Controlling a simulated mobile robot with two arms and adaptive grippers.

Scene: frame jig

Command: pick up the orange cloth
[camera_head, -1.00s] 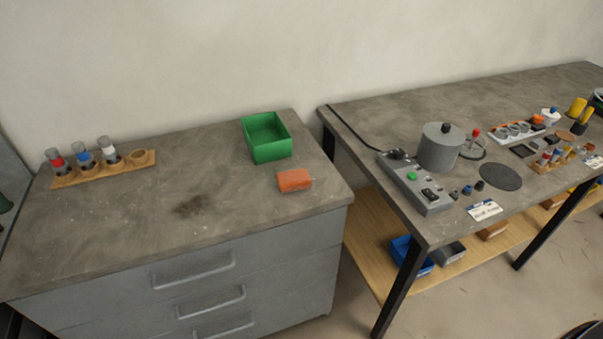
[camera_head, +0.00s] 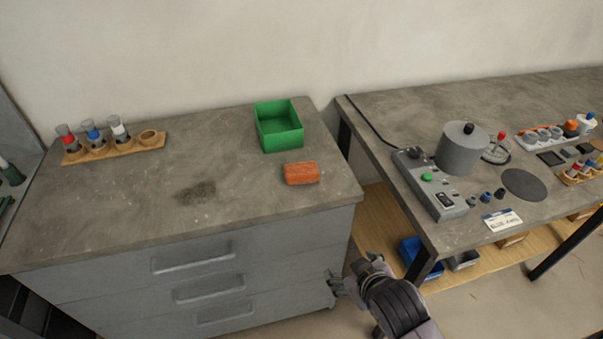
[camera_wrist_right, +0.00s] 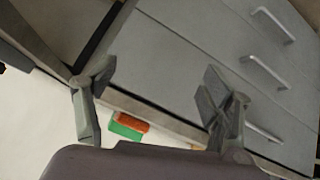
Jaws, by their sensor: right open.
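The orange cloth (camera_head: 301,173) lies as a small folded block on top of the grey drawer cabinet (camera_head: 240,190), near its right front corner. In the right wrist view the orange cloth (camera_wrist_right: 132,121) shows small, beyond the cabinet's edge, beside the green bin (camera_wrist_right: 124,131). My right gripper (camera_head: 336,286) is low in front of the cabinet's right side, below the cloth and apart from it. In the right wrist view its two fingers (camera_wrist_right: 155,105) are spread with nothing between them. My left gripper is not in view.
The green bin (camera_head: 279,126) stands behind the cloth. A wooden rack (camera_head: 115,146) with several tubes stands at the back left. A workbench (camera_head: 450,210) with a grey cylinder (camera_head: 462,150) and a control box (camera_head: 428,182) is to the right, across a gap. The cabinet top's middle is clear apart from a dark stain.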

